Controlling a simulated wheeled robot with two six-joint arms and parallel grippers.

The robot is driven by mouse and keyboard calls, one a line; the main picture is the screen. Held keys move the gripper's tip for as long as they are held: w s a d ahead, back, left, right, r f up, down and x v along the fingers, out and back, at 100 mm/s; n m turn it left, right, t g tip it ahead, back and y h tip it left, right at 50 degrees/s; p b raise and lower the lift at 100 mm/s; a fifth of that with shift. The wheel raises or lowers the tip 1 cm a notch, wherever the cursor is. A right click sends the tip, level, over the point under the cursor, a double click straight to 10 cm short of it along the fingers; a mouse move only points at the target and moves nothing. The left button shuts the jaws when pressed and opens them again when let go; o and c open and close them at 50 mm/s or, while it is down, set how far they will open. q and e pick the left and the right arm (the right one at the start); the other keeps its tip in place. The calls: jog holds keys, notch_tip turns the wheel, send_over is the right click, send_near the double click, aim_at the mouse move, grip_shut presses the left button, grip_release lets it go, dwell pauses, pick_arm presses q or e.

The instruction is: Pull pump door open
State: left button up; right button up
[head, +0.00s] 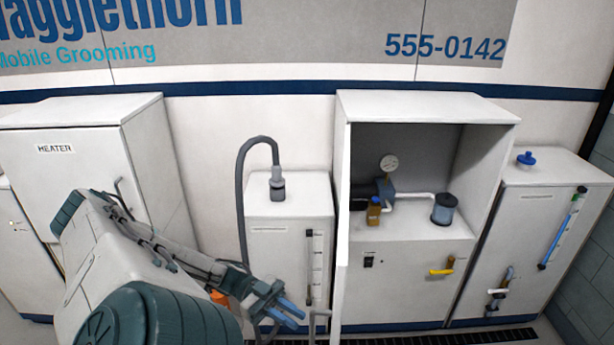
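The pump door (342,225) is swung out from the left side of the pump cabinet (425,105) and shows nearly edge-on. A grey bar handle (318,322) shows at the door's lower left, close to the bottom of the picture. My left gripper (287,312) is just left of this handle, apart from it, with its two blue fingers spread and nothing between them. My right gripper is not in view.
A white tank (288,212) with a grey hose stands left of the pump cabinet, behind my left arm. The heater cabinet (70,165) is farther left. Another white tank (535,220) with a blue cap stands at the right. A dark floor grate (450,338) runs along the front.

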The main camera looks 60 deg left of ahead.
pick_arm(q)
jog(key=v, duration=0.5)
jog(key=shift+f, duration=0.1)
dwell(0.4)
